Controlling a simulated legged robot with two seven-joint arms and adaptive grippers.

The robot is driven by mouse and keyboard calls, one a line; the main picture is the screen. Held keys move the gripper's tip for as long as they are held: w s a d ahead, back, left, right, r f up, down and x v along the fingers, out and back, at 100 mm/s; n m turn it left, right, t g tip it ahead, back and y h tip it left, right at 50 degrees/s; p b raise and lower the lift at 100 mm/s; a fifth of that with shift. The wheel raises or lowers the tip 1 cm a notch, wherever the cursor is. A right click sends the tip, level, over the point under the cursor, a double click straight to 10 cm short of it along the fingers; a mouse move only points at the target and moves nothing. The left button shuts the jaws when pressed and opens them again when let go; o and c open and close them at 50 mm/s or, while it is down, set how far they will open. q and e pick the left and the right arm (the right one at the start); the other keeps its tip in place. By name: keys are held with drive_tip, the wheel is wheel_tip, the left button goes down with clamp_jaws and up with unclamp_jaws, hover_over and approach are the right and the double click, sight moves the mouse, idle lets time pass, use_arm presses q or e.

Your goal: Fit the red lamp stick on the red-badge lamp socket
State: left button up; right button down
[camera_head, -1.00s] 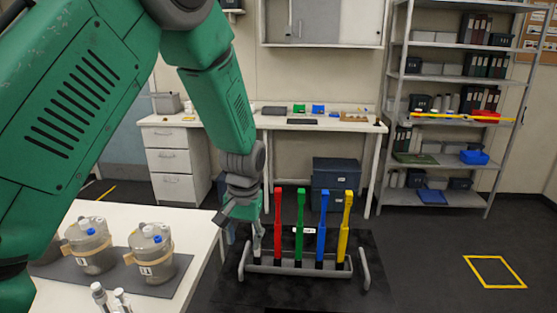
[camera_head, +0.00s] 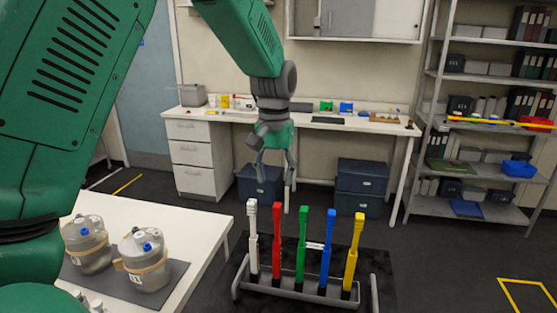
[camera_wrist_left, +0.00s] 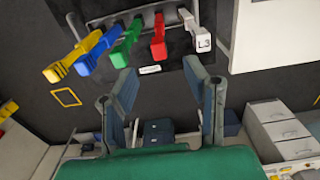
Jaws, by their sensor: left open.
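The red lamp stick (camera_head: 277,242) stands upright in a grey rack (camera_head: 315,296) on the floor, between the white stick (camera_head: 252,238) and the green stick (camera_head: 302,245). In the left wrist view the red stick (camera_wrist_left: 158,40) shows between the green and white sticks. My left gripper (camera_head: 275,180) is open and empty, above and behind the rack, apart from the sticks. Its two fingers (camera_wrist_left: 163,95) are spread in the left wrist view. My right gripper is not in view. I cannot make out a red-badge lamp socket.
Blue (camera_head: 327,245) and yellow (camera_head: 353,250) sticks fill the rack's right side. A white table (camera_head: 190,228) with lidded vessels (camera_head: 143,262) stands at the left. A bench, dark boxes (camera_head: 362,190) and a shelf unit stand behind. Floor at the right is clear.

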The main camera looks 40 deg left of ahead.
sight(277, 205)
use_arm(q)
drive_tip(key=f, duration=0.3)
drive_tip(key=w+f, duration=0.1)
drive_tip(key=f, duration=0.2)
drive_tip(key=shift+w+d+f, duration=0.15)
drive_tip(key=shift+w, duration=0.05)
drive_tip(key=f, duration=0.3)
drive_tip(key=shift+s+a+p, duration=0.25)
drive_tip(key=shift+s+p, duration=0.05)
drive_tip(key=shift+p, duration=0.1)
drive_tip(key=shift+a+f, duration=0.1)
drive_tip(key=shift+f, duration=0.4)
drive_tip(key=shift+w, duration=0.2)
drive_tip(key=shift+d, duration=0.2)
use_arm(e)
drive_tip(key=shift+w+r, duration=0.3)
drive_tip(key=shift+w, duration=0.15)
use_arm(q)
drive_tip(key=shift+s, duration=0.1)
clamp_jaws()
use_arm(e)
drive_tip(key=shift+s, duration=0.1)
use_arm(q)
drive_tip(key=shift+r, duration=0.15)
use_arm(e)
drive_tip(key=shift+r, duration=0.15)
